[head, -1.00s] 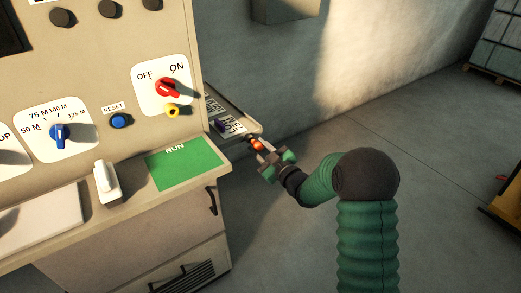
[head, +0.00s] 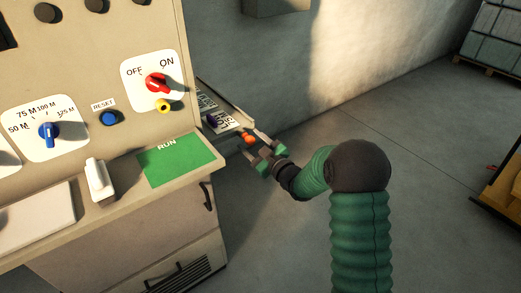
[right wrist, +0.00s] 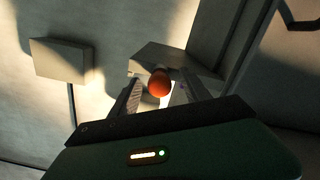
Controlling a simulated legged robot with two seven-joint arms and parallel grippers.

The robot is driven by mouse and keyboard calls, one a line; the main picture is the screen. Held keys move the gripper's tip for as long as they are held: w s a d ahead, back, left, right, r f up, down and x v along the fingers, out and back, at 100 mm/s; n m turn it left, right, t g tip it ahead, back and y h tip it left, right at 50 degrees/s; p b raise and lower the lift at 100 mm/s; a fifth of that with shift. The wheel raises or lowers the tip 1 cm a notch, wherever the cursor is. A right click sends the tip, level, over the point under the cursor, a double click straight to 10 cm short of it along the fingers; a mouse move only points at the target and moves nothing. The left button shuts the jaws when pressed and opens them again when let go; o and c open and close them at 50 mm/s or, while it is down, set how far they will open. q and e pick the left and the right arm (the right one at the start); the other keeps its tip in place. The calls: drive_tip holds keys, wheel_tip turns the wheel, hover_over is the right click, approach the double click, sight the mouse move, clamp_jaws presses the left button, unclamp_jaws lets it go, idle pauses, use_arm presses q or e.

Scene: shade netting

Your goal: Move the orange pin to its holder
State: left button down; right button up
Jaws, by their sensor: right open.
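The orange pin (head: 249,139) is at the near end of the narrow side shelf (head: 232,112), at the right side of the machine cabinet. My right gripper (head: 250,133) is open, with its fingers on either side of the pin. In the right wrist view the pin's round orange top (right wrist: 159,84) shows between the two fingers (right wrist: 158,92), with no clear contact. The pin's lower part is hidden. A dark purple pin (head: 211,120) stands further back on the shelf by white printed labels. I cannot tell which spot is the orange pin's holder. My left gripper is not in view.
The cabinet panel has a red OFF/ON knob (head: 157,83), a blue dial (head: 48,131) and a blue RESET button (head: 109,118). A green RUN card (head: 178,160) and a white switch-like block (head: 99,181) are on the ledge. Open floor lies to the right.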

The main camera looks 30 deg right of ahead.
drive_tip(key=s+d, duration=0.1)
drive_tip(key=s, duration=1.5)
drive_tip(key=shift+r+p, duration=0.25)
drive_tip(key=shift+p, duration=0.1)
drive_tip(key=shift+s, duration=0.1)
drive_tip(key=s+a+f+m+g+h, duration=0.2)
drive_tip(key=s+a+f+m+g, duration=0.3)
drive_tip(key=a+f+g, duration=0.55)
drive_tip(key=s+a+f+m+g, duration=0.15)
drive_tip(key=s+a+g, duration=0.25)
drive_tip(key=s+a, duration=0.4)
drive_tip(key=w+d+p+v, duration=0.1)
drive_tip(key=d+p+v, duration=0.1)
drive_tip(key=p+v, duration=1.1)
drive_tip(key=shift+w+r+y+p, duration=0.4)
drive_tip(key=shift+r+p, duration=0.05)
drive_tip(key=shift+p, duration=0.05)
drive_tip(key=shift+d+n+g, duration=0.15)
drive_tip(key=shift+n+g, duration=0.1)
